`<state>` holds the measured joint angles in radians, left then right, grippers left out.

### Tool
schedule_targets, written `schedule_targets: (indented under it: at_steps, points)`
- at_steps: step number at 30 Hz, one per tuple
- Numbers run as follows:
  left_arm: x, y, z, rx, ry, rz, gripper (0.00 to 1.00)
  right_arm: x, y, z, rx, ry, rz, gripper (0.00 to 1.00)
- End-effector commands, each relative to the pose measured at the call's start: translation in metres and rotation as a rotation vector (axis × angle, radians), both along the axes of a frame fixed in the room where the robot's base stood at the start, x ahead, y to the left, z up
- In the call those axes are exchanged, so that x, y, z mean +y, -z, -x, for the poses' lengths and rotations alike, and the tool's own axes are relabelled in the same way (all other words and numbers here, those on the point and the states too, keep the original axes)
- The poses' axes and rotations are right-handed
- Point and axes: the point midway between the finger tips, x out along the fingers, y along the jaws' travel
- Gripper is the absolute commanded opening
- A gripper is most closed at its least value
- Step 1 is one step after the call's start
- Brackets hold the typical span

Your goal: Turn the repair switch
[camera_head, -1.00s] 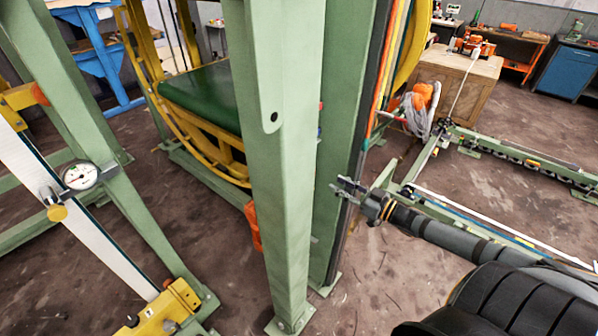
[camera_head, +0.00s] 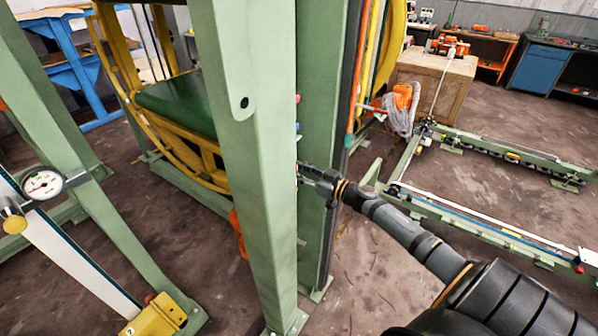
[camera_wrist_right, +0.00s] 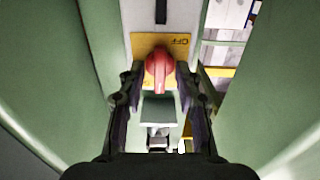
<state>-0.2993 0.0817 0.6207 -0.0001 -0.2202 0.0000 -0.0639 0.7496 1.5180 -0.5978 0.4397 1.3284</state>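The repair switch, a red knob (camera_wrist_right: 160,66) on a yellow plate (camera_wrist_right: 178,40), shows in the right wrist view. The plate carries upside-down lettering that looks like "OFF". My right gripper (camera_wrist_right: 160,76) is open, with one finger on each side of the knob. Small gaps seem to remain between fingers and knob, though contact is hard to judge. In the head view my right gripper (camera_head: 308,170) reaches between the two green posts, its fingertips partly hidden by the front post, and the switch is hidden there. My left gripper is not in view.
Green posts (camera_head: 248,150) flank my right gripper closely, and green walls also stand on both sides in the wrist view. A yellow wheel frame (camera_head: 190,152) is behind. A wooden crate (camera_head: 440,90) and low green rails (camera_head: 490,150) lie to the right. Floor between is open.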

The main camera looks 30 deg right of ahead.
Motion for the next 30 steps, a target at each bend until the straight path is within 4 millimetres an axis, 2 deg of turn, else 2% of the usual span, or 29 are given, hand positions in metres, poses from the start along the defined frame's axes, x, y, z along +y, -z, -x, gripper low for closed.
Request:
schedule_targets:
  at_steps: [5, 12, 13, 23, 30]
  points:
    - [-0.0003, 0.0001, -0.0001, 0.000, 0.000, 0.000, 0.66, -0.0001, 0.0004, 0.0002, 0.000, 0.000, 0.000, 0.34]
    - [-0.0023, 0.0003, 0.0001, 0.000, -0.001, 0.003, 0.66, -0.0001, 0.0003, 0.0003, 0.000, 0.000, 0.000, 0.01]
    - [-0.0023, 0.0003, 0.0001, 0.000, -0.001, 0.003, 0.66, -0.0001, 0.0003, 0.0003, 0.000, 0.000, 0.000, 0.00]
    - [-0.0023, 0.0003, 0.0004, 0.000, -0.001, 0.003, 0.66, 0.0001, 0.0002, 0.0004, -0.006, 0.000, 0.014, 0.00]
    - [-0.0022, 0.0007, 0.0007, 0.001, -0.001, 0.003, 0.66, 0.0007, 0.0002, 0.0005, -0.044, 0.000, 0.107, 0.00]
